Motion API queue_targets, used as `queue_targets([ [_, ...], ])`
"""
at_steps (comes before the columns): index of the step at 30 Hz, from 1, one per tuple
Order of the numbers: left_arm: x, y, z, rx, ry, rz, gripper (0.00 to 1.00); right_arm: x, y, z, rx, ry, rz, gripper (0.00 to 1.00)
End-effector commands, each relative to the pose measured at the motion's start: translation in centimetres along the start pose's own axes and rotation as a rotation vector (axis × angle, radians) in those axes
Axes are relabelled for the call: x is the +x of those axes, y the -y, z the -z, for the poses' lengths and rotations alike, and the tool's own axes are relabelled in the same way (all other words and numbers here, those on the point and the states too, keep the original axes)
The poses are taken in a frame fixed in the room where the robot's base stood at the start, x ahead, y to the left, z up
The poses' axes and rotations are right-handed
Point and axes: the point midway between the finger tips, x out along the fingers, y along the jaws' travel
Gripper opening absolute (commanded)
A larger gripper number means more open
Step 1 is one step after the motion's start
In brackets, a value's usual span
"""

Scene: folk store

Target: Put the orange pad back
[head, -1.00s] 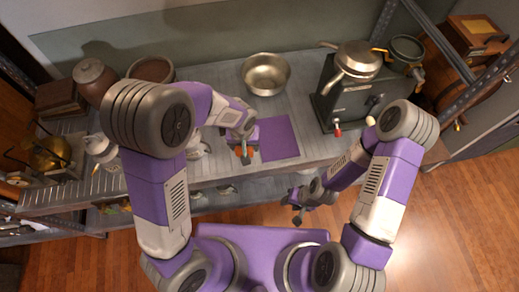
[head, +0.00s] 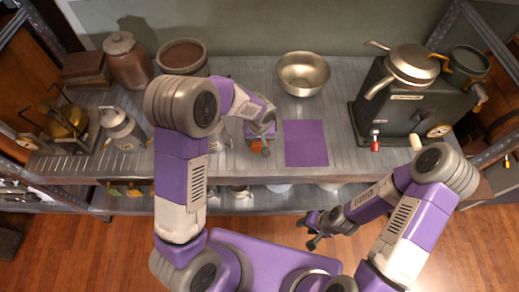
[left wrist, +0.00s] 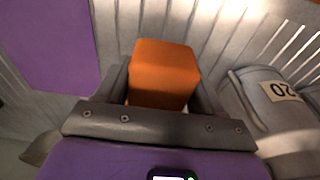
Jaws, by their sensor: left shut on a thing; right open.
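The orange pad (left wrist: 165,72) is a small block with a square top, between the fingers of my left gripper (left wrist: 163,95) in the left wrist view. In the head view only a bit of its orange (head: 256,146) shows under my left gripper (head: 258,143), which is shut on it. I cannot tell whether it touches the shelf top. A flat purple mat (head: 305,143) lies bare just right of it, and shows at upper left in the left wrist view (left wrist: 52,45). My right gripper (head: 315,232) is open and empty, in front of the shelf edge.
A metal bowl (head: 303,74) stands behind the mat. A dark machine (head: 408,112) with a pan stands right. Jars, a canister (head: 123,130) and a brass device (head: 68,122) stand left. A grey item marked 20 (left wrist: 265,95) is close beside my left gripper.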

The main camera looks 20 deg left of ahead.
Motion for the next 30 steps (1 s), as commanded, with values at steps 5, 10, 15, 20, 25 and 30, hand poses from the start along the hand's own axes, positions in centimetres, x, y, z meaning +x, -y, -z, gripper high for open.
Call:
queue_targets([
  [5,1.4,0.0,-0.2,0.000,0.000,0.001,0.39,0.4,-0.1,0.0,0.000,0.000,0.000,0.43],
  [10,3.9,0.0,-0.5,0.000,0.002,0.001,0.39,1.1,-0.4,0.1,0.000,0.000,0.000,0.43],
  [15,4.3,0.0,-0.5,0.000,-0.001,0.000,0.39,1.2,-0.4,0.1,0.000,0.000,0.000,0.43],
  [20,4.4,0.0,-0.5,0.000,-0.001,0.000,0.39,1.2,-0.5,0.1,0.000,0.000,0.000,0.43],
  [25,4.7,0.0,-0.6,0.000,0.000,0.000,0.77,1.5,-0.6,0.1,0.000,0.000,0.000,0.43],
  [30,4.6,0.0,-0.6,0.000,0.000,0.000,0.93,1.5,-0.5,0.1,0.000,0.000,0.000,0.43],
])
